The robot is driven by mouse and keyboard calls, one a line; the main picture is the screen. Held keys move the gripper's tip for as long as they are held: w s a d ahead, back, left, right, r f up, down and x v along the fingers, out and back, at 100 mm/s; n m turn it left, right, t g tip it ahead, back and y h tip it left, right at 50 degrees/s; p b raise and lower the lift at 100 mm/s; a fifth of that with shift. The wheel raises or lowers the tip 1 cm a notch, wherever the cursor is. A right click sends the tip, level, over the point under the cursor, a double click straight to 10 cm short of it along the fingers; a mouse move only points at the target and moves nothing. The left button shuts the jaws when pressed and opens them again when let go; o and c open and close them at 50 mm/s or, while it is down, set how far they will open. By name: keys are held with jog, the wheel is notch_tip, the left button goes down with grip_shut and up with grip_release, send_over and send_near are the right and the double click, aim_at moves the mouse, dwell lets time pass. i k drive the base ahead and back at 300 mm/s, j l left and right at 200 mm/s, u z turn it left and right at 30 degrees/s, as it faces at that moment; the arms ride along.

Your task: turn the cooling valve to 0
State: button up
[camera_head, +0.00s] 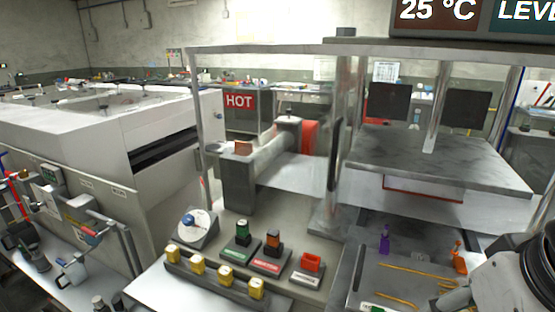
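A round white dial with a blue knob (188,221) sits on a sloped grey box on the bench, left of centre. It may be the cooling valve, but its markings are too small to read, so I cannot tell its setting. Nothing touches the knob. Part of my arm shows at the lower right, far from the dial; my gripper is not visible. A sign at the top right reads 25 °C (437,11).
A row of yellow-topped blocks (213,276) stands in front of the dial. Green, orange and red switches (272,240) stand to its right. A metal frame with a HOT sign (239,101) rises behind. A press plate (430,165) and tray (400,268) are at right.

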aim_at(188, 220)
jog(key=i+j, duration=0.1)
jog(key=j, duration=0.25)
jog(key=i+j, duration=0.15)
jog(key=j, duration=0.25)
jog(key=i+j, duration=0.1)
jog(key=j, duration=0.25)
jog(key=i+j, duration=0.1)
jog(key=j, duration=0.25)
